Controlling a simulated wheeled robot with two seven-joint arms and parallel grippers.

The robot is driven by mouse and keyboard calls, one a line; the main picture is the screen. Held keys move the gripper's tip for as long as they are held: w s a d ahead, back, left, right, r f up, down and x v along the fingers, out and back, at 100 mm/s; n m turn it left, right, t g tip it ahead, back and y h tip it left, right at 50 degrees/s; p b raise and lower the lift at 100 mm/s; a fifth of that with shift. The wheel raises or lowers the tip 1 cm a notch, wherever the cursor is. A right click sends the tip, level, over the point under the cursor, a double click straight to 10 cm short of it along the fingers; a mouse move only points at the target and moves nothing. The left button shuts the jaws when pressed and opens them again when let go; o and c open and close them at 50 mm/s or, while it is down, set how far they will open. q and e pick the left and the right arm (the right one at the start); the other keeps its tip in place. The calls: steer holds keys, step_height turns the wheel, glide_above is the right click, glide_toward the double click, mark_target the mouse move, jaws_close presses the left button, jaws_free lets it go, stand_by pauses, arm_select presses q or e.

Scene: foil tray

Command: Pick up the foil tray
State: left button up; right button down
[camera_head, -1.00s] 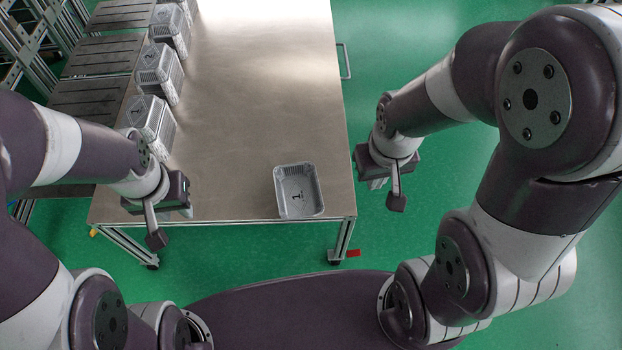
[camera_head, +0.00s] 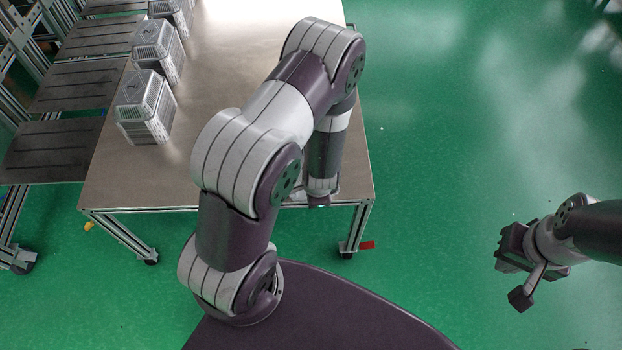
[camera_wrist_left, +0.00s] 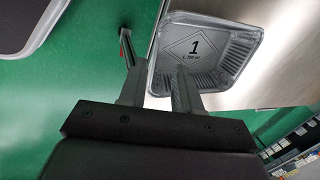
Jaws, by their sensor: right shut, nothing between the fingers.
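The foil tray (camera_wrist_left: 225,52), a silver rectangular tray with a "1" on its bottom, lies on the metal table in the left wrist view. My left gripper (camera_wrist_left: 151,49) is open at the tray's edge. One finger is outside the tray's side and the other overlaps its wall; I cannot tell whether they touch it. In the head view this gripper is mostly hidden by its own arm, near the table's front right corner. My right gripper (camera_head: 511,252) is shut and empty, over the floor right of the table.
A dark slatted rack (camera_head: 68,87) adjoins that side. Green floor (camera_head: 450,120) is open to the right.

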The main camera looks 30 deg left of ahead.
mark_target(301, 196)
arm_select(q)
steer(key=b+x, duration=0.2)
steer(key=x, duration=0.5)
steer(key=shift+s+d, duration=0.1)
steer(key=shift+d, duration=0.05)
jaws_close()
